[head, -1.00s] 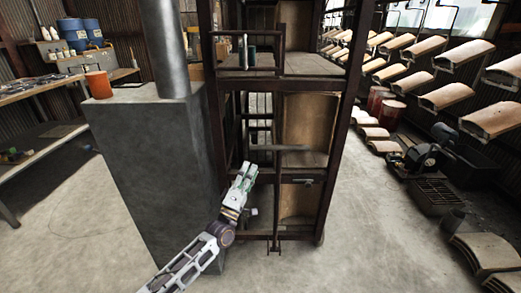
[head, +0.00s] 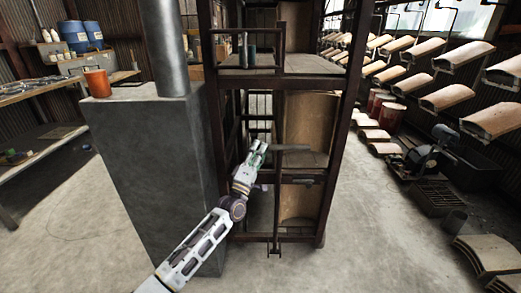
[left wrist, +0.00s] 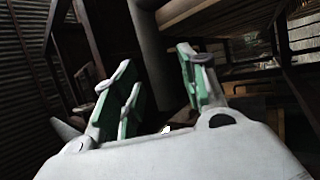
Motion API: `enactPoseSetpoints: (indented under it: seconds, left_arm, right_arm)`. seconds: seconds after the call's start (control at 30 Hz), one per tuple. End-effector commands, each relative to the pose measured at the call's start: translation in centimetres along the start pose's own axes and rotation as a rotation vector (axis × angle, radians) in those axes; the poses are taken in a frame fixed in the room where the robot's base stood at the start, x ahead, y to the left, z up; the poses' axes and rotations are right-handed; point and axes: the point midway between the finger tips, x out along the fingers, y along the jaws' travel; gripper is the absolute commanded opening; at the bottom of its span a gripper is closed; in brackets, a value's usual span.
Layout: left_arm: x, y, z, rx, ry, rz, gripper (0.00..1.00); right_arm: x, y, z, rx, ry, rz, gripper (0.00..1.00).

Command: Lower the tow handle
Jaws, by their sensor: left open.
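A tall dark metal rack cart (head: 335,150) stands in the middle of the head view. A thin dark bar (head: 292,148) sticks out at about mid height on its front; it may be the tow handle, but I cannot tell surely. My left gripper (head: 258,145) is at the left end of this bar, partly covering it. In the left wrist view, its green-padded fingers (left wrist: 157,75) are spread, with dark, unclear shapes beyond them. I cannot tell whether they touch the bar. A small dark fitting (head: 274,250) shows at the cart's base. My right gripper is out of view.
A grey block with a round pipe (head: 172,50) stands close to the left of the cart, with an orange can (head: 97,83) on top. Curved tiles (head: 445,97) hang along the right. The floor (head: 380,240) right of the cart is mostly clear.

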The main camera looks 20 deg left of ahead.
Motion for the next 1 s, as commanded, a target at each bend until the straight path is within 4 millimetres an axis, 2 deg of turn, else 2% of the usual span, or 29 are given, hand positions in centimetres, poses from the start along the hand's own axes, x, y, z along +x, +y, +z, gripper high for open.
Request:
enactPoseSetpoints:
  seconds: [0.23, 0.67, 1.0]
  left_arm:
    - [1.5, 0.0, 0.0, -0.001, 0.001, 0.002, 0.42]
    - [1.9, 0.0, 0.0, -0.001, 0.000, 0.000, 0.42]
    - [1.9, 0.0, 0.0, -0.001, 0.000, 0.000, 0.00]
  right_arm:
    - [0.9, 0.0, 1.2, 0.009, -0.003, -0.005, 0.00]
    - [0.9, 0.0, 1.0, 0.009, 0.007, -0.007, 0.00]
    - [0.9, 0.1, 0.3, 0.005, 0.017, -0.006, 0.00]
